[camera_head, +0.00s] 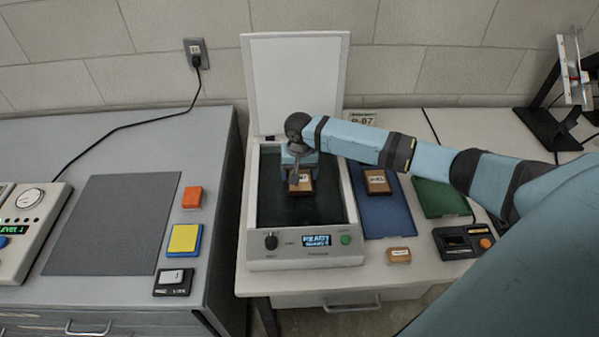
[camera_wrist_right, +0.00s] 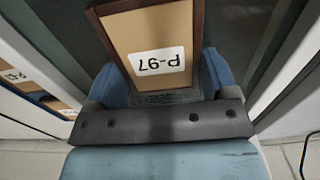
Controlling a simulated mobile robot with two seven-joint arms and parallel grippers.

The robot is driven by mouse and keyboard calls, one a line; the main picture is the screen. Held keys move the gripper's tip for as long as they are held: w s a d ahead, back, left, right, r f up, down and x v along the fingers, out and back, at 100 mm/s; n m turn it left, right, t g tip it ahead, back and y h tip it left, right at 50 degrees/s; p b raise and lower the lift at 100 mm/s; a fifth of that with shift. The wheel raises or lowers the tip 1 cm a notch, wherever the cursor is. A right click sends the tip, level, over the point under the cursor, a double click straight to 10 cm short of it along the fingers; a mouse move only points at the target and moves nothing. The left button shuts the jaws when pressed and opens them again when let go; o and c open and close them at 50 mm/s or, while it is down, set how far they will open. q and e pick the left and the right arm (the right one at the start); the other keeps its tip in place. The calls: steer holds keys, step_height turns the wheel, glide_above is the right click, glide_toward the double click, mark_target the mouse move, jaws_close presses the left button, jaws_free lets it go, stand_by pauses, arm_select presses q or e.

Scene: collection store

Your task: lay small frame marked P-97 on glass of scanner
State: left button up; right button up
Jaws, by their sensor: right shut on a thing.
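The scanner (camera_head: 249,225) stands open on the right-hand table, its white lid (camera_head: 297,80) raised against the wall. Its dark glass (camera_head: 272,205) faces up. My right gripper (camera_head: 300,177) is over the glass and shut on a small brown frame (camera_head: 301,188). In the right wrist view the frame (camera_wrist_right: 150,30) carries a white label reading P-97, and the blue fingers (camera_wrist_right: 160,85) sit on either side of it. The frame is at or just above the glass; I cannot tell if it touches. My left gripper is not in view.
A blue mat (camera_head: 388,217) right of the scanner holds another small frame (camera_head: 377,181). A green mat (camera_head: 437,199), a small brown tag (camera_head: 399,255) and a black device (camera_head: 461,243) are further right. A grey cabinet (camera_head: 200,255) with colored blocks and a grey mat (camera_head: 112,222) stands left.

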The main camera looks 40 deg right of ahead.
steer(key=o, duration=0.9)
steer(key=shift+c, duration=0.2)
steer(key=shift+r, duration=0.15)
step_height(320, 180, up, 12)
steer(key=p, duration=0.1)
steer(key=shift+s, duration=0.1)
